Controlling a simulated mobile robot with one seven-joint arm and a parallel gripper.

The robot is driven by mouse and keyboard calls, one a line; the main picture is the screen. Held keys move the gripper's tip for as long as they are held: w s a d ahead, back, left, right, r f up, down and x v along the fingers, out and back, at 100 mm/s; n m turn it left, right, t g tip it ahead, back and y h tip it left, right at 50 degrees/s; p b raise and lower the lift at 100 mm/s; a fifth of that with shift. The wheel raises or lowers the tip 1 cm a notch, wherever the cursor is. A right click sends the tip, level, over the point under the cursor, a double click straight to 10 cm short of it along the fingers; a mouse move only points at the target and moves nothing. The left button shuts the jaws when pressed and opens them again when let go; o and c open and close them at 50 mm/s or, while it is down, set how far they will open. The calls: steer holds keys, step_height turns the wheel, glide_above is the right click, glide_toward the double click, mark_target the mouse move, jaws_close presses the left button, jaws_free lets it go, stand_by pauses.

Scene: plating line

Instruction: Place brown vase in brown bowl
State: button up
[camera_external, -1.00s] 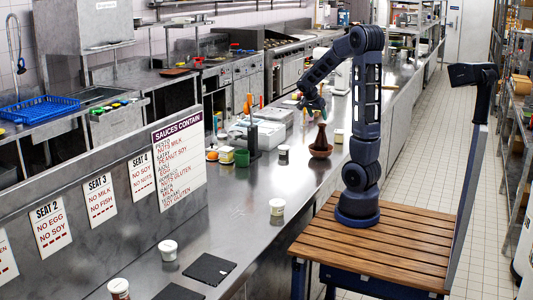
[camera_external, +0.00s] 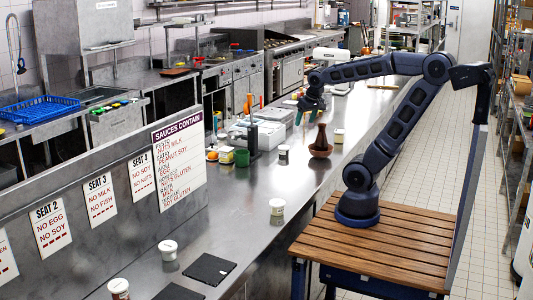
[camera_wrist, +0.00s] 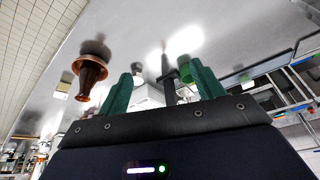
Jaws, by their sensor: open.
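The brown vase (camera_external: 321,134) stands upright on the steel counter's right part, with its base inside the brown bowl (camera_external: 320,152). In the wrist view the vase (camera_wrist: 91,76) is at the left, and the bowl's rim (camera_wrist: 78,66) shows around its base. My gripper (camera_external: 309,113) is in the air above the counter, a little left of and higher than the vase, and apart from it. In the wrist view its two green fingers (camera_wrist: 164,85) are spread wide with nothing held between them. The vase lies outside the fingers, to their left.
A green cup (camera_external: 242,158), a dark upright holder (camera_external: 253,139) and white trays (camera_external: 260,132) stand left of the bowl. The counter in front of the bowl is mostly clear.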

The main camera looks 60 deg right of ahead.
steer(key=s+a+n+y, duration=0.1)
steer(key=s+a+n, duration=0.3)
steer(key=a, duration=0.3)
steer(key=shift+s+n+t, duration=0.35)
steer(key=shift+n+t, duration=0.05)
